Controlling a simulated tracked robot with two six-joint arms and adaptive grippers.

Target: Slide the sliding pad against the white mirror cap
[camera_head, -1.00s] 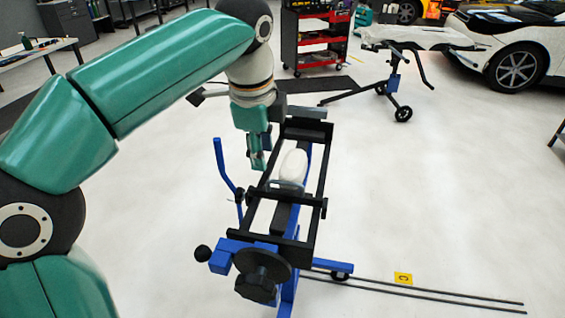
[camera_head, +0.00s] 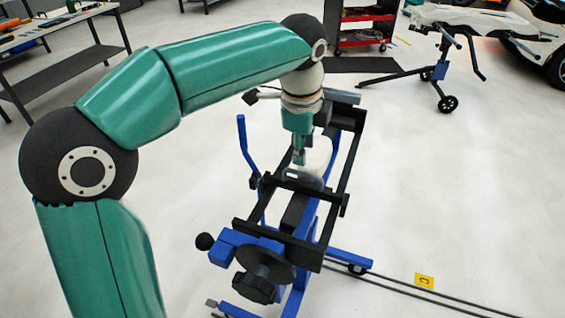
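The white mirror cap (camera_head: 319,157) sits on the black and blue stand (camera_head: 344,172), near its far end. My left gripper (camera_head: 299,158) points down at the cap's left side and overlaps it in the picture. I cannot tell whether it touches the cap. Its fingers are too small to show whether they are open or shut. I cannot make out the sliding pad; it may be hidden at the gripper. My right gripper is not in view.
A second wheeled stand (camera_head: 440,70) is at the back right, by a white car (camera_head: 545,40). A red tool cart (camera_head: 363,25) stands behind. A workbench (camera_head: 60,40) is at the upper left. Floor rails (camera_head: 440,297) run to the right, past a yellow marker (camera_head: 424,281).

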